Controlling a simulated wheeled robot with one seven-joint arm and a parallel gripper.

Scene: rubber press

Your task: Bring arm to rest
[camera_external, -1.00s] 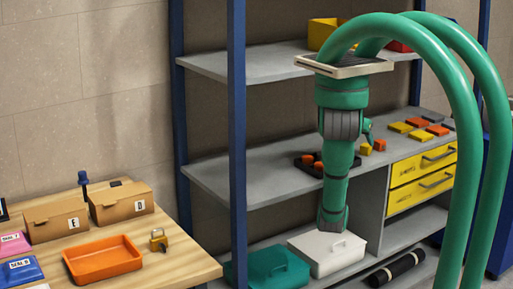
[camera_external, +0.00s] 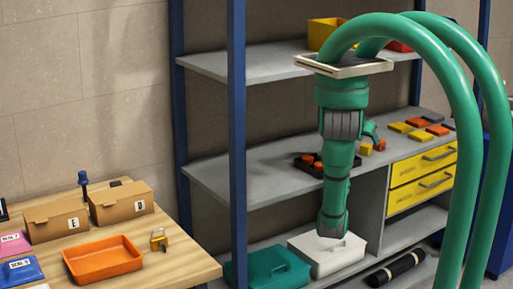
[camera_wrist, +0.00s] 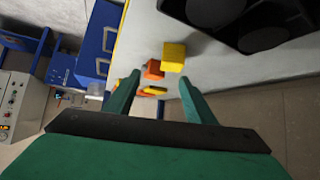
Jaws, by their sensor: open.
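My green arm reaches in front of the grey shelf, its lower bend in front of the white lidded box (camera_external: 318,262). My gripper (camera_external: 371,130) is partly hidden behind the arm, near the middle shelf. In the wrist view my gripper (camera_wrist: 158,77) is open, its two green fingers apart with nothing held. A yellow block (camera_wrist: 173,57) and an orange block (camera_wrist: 153,70) show beyond the fingertips. In the external view the yellow block (camera_external: 365,149) and orange block (camera_external: 379,145) sit on the shelf just below the gripper.
A black tray (camera_external: 309,168) with orange pieces is beside the arm. Yellow drawers (camera_external: 420,170) stand right. A teal box (camera_external: 268,268) and black roll (camera_external: 397,268) lie low. A blue post (camera_external: 237,130) stands left, and a wooden table (camera_external: 180,265) holds an orange tray (camera_external: 103,259).

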